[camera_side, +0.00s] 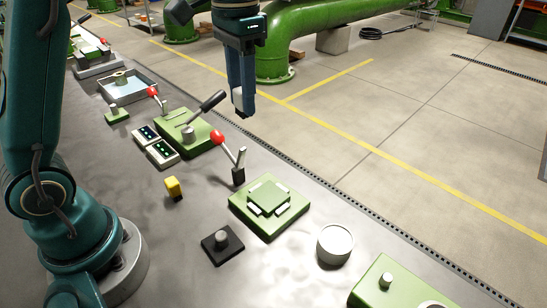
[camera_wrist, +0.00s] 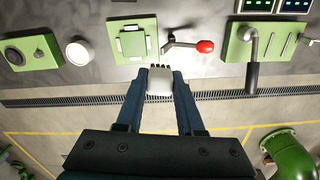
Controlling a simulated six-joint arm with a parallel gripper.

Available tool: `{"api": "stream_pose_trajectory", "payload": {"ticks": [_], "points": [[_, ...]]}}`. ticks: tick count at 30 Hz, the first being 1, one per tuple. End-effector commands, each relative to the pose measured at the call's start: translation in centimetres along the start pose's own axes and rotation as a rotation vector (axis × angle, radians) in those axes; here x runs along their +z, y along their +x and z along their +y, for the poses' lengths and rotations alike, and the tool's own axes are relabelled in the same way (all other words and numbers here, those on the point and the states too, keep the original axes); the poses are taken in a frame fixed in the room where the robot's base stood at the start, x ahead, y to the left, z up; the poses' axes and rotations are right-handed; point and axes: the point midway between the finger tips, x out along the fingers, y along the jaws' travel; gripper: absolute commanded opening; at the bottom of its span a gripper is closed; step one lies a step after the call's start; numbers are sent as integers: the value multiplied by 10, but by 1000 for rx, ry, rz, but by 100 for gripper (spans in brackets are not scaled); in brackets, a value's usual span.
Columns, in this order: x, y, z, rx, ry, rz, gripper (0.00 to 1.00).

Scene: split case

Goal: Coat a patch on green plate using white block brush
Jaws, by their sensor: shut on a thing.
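The green plate (camera_side: 290,217) lies on the bench, with a smaller raised green square and white strips on top. It also shows in the wrist view (camera_wrist: 115,52), ahead of the fingertips and a little left. My gripper (camera_side: 240,106) is in the air at upper centre of the side view, apart from the plate. In the wrist view my gripper (camera_wrist: 161,77) is shut on the white block brush (camera_wrist: 160,88), which has a toothed far edge. In the side view the fingers hide most of the brush.
A red-knobbed lever (camera_wrist: 190,46) stands beside the plate. A white round cup (camera_side: 335,245), a black base with a grey knob (camera_side: 222,241) and a yellow block (camera_side: 174,188) are nearby. Another green fixture (camera_side: 375,290) is at lower right. The slotted bench edge runs beyond the plate.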

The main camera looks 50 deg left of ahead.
Motion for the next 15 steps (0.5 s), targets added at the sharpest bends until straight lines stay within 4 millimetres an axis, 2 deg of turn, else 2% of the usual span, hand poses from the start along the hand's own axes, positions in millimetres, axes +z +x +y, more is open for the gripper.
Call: {"api": "stream_pose_trajectory", "payload": {"ticks": [1, 6, 10, 15], "points": [[-11, 2, 12, 1, 49, -3, 0], [-39, 12, 54, 1, 200, -4, 0], [-52, 23, 92, 1, 318, -4, 0], [-57, 43, 143, 0, 463, -4, 0]]}}
